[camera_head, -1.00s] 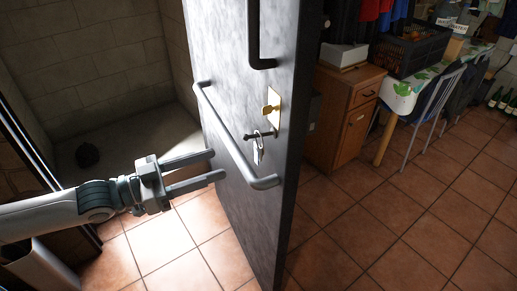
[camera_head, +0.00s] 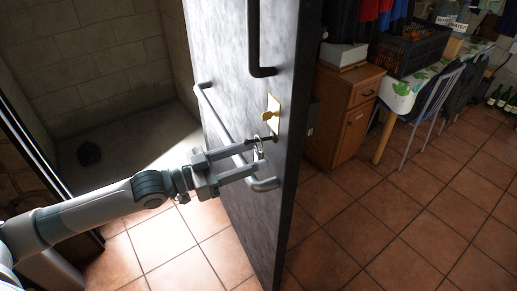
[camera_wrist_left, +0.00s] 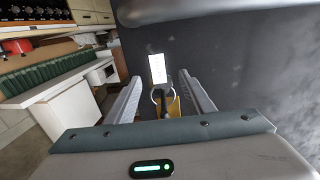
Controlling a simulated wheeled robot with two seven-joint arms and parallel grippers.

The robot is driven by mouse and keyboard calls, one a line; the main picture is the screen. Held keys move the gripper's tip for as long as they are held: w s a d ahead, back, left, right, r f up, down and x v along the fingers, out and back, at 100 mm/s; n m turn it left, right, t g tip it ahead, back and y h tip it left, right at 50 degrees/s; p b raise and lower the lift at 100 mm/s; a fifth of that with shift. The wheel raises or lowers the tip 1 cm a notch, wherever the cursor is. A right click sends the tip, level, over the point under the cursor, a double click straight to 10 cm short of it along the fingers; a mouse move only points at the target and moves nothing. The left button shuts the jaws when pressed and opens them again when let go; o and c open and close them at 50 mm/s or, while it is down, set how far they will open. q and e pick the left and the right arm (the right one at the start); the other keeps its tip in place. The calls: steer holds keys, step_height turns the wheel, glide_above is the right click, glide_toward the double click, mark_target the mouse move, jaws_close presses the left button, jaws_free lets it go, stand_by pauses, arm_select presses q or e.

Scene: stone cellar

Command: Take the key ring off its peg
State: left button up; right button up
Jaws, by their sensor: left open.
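The key ring (camera_head: 258,149) hangs on a dark peg (camera_head: 253,140) on the face of the grey door, below a brass plate (camera_head: 274,112). In the left wrist view the tag and ring lie between the two spread fingers (camera_wrist_left: 160,78). I cannot tell whether a finger touches them. The fingers partly hide the ring and tag in the head view. My right gripper is not in view.
A long grey bar handle (camera_head: 214,115) runs across the door (camera_head: 224,60), close to my left fingers. A second dark handle (camera_head: 256,40) is above. A wooden cabinet (camera_head: 345,105) and a chair (camera_head: 430,100) stand to the right. The tiled floor in front is clear.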

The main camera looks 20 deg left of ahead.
mark_target(257, 151)
arm_select(q)
steer(key=shift+p+x, duration=0.3)
steer(key=shift+x, duration=1.1)
steer(key=shift+c, duration=0.5)
steer(key=c, duration=1)
steer(key=o, duration=0.4)
steer(key=shift+c, duration=1.3)
steer(key=shift+r, duration=0.15)
steer(key=shift+s+a+r+p, duration=0.2)
steer(key=shift+r+p, duration=0.25)
steer(key=shift+p, duration=0.15)
